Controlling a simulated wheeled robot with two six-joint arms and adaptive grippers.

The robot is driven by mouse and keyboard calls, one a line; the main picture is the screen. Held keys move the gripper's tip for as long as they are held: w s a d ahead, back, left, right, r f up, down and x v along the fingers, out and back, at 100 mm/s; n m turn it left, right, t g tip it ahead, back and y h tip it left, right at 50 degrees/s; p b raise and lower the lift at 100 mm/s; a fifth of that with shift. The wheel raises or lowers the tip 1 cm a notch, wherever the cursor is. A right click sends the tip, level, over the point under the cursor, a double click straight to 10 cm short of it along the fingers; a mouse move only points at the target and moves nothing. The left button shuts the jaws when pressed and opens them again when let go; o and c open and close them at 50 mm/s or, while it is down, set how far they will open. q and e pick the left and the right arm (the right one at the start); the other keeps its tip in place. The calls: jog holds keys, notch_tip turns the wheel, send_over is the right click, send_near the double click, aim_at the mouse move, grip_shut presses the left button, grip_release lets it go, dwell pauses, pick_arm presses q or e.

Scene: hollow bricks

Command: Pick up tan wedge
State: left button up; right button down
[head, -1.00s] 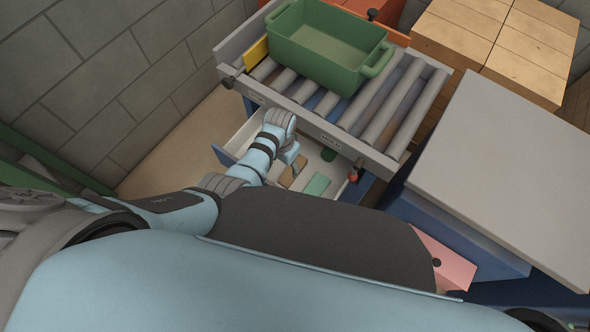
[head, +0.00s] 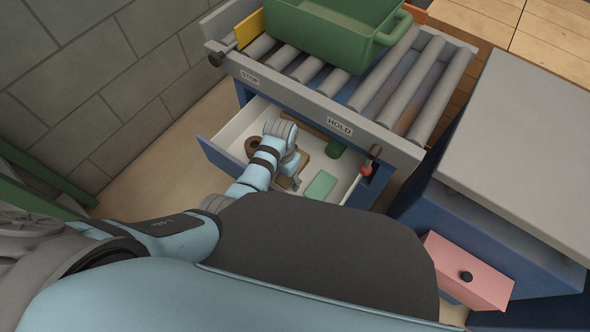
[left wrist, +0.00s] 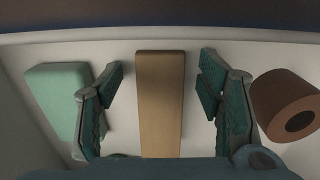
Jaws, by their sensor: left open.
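The tan wedge (left wrist: 160,100) lies in the open drawer (head: 238,124), lengthwise in the middle of the left wrist view. My left gripper (left wrist: 162,92) is open, with one finger on each side of the wedge and a visible gap on both sides. In the head view my left gripper (head: 293,182) reaches down into the drawer, and the wedge (head: 304,168) is mostly hidden behind my wrist. My right gripper is not in view.
A mint block (head: 320,186) and a brown hollow cylinder (left wrist: 292,106) lie on either side of the wedge. A dark green piece (head: 335,150) lies farther back. The roller conveyor (head: 385,90) with a green bin (head: 330,40) overhangs the drawer's back. A pink drawer (head: 467,272) sticks out at right.

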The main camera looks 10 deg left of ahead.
pick_arm(q)
jog(key=shift+r, duration=0.1)
jog(key=c, duration=1.3)
jog(key=shift+o, duration=0.2)
